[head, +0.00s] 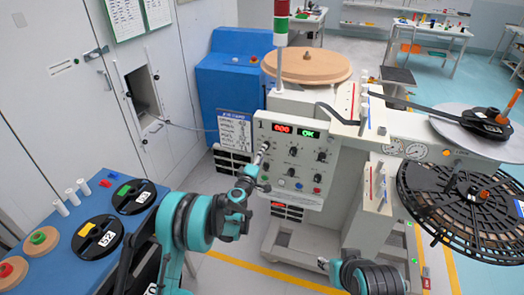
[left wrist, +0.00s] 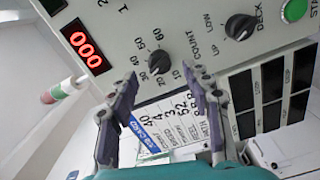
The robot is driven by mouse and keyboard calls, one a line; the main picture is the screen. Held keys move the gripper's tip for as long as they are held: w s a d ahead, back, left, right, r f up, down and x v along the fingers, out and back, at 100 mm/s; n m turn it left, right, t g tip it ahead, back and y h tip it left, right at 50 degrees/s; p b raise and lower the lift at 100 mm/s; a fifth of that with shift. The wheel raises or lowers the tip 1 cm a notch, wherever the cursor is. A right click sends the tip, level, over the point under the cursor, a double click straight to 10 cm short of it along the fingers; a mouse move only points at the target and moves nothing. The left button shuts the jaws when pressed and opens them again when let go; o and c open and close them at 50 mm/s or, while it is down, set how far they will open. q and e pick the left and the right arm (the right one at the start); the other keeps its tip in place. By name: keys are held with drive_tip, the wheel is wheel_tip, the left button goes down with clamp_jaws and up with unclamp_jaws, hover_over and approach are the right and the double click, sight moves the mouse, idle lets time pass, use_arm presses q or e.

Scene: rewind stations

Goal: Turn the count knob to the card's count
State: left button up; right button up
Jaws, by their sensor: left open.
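The count knob (left wrist: 158,62) is a black knob on the light grey panel, with a dial of numbers from 10 to 60 around it. My left gripper (left wrist: 163,85) is open, its fingertips just below the knob in the left wrist view; I cannot tell whether they touch it. In the head view my left gripper (head: 263,152) is at the panel's left side and hides the knob. The job card (left wrist: 165,122) shows between the fingers, turned in the picture, with 40 among its numbers. It also shows in the head view (head: 235,130). My right gripper (head: 325,263) is low in front of the machine.
A red display (left wrist: 85,46) reads 000; a green display (head: 308,134) reads OK. Another black knob (left wrist: 240,26) and a green button (left wrist: 294,10) are on the same panel. A blue table (head: 75,215) with reels stands left; a large black reel (head: 460,205) is right.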

use_arm(q)
drive_tip(key=x, duration=0.4)
drive_tip(key=shift+w+d+b, duration=0.1)
drive_tip(key=shift+w+b, duration=0.05)
drive_tip(key=shift+b, duration=0.2)
clamp_jaws()
drive_tip(key=shift+m, duration=0.4)
drive_tip(key=shift+m+b, duration=1)
drive_tip(key=shift+m, duration=3)
